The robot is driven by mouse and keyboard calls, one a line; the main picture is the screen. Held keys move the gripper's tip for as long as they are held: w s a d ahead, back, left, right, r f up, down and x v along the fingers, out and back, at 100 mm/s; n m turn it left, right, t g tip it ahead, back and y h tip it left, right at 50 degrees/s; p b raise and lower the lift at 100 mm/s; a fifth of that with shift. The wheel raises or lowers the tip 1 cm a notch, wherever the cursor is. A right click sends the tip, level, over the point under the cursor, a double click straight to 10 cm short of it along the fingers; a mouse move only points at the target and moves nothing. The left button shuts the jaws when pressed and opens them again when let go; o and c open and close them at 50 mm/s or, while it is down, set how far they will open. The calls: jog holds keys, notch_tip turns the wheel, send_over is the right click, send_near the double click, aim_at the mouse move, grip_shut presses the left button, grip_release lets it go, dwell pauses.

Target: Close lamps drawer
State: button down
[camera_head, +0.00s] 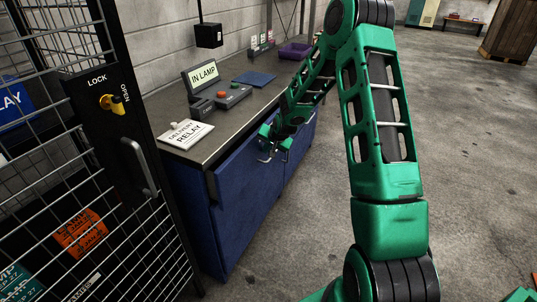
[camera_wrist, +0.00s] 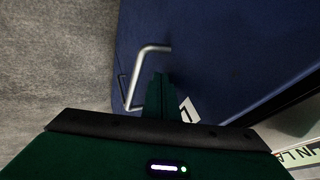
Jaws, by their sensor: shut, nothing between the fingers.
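A blue drawer front (camera_head: 242,172) faces the floor side of the workbench; I cannot tell how far it stands out. In the wrist view the blue front (camera_wrist: 220,45) fills the upper right, with a bent silver handle (camera_wrist: 150,52) and part of a white label (camera_wrist: 187,110) bearing a mark like a 1. My gripper (camera_head: 270,142) is at the top of the front, close to the handle. Its green fingers (camera_wrist: 160,80) are together and empty, beside the handle, not around it. Whether they touch the front is unclear. No lamps label is readable on the front.
A wire cage door (camera_head: 125,130) stands at left.

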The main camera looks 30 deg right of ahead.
jog(key=shift+w+a, duration=0.35)
jog(key=shift+w, duration=0.1)
jog(key=shift+s, duration=0.1)
